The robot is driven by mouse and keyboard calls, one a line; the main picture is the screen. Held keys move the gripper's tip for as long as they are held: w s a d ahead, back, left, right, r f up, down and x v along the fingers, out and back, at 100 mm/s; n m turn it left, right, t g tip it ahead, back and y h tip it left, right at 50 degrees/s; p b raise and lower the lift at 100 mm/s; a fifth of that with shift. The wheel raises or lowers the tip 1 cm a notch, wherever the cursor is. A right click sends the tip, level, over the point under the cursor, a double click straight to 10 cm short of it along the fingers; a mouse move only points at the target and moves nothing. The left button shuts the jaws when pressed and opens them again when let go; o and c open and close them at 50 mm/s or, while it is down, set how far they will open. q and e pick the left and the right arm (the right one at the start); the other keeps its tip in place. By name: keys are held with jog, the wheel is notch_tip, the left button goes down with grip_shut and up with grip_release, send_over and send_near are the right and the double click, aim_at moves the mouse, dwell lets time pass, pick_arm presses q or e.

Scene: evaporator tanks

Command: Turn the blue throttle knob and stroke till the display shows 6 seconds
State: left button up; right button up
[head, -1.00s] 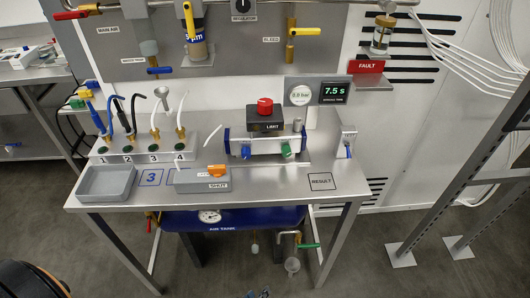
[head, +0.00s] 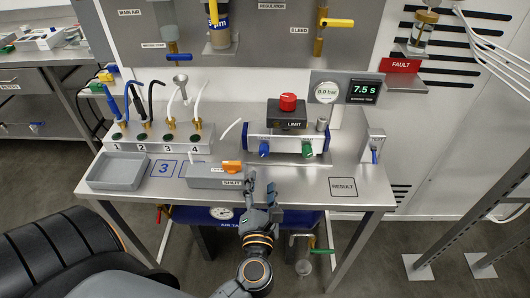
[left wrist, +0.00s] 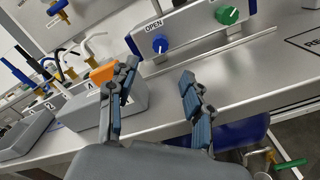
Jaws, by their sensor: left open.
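The blue throttle knob (head: 264,149) is on the left front of the cylinder unit (head: 288,140); it also shows in the left wrist view (left wrist: 160,44) under an "OPEN" label. A green knob (head: 307,150) is to its right. The display (head: 363,90) reads 7.5 s. An orange lever (head: 232,167) sits on the grey box marked SHUT (head: 205,178). My left gripper (head: 261,188) is open and empty, in front of the cylinder unit at the table's front edge. In the left wrist view one finger overlaps the orange lever; contact cannot be told. My right gripper is not in view.
A red knob (head: 288,102) tops the LIMIT block. A gauge (head: 326,92) stands beside the display. A grey tray (head: 118,172) and several hoses in a numbered block (head: 155,140) are at left. Bare tabletop lies around the RESULT square (head: 343,187).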

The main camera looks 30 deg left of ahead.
aim_at(264, 154)
pick_arm(q)
jog(key=p+x, duration=0.2)
jog(key=x, duration=0.9)
jog(key=shift+w, duration=0.1)
grip_shut()
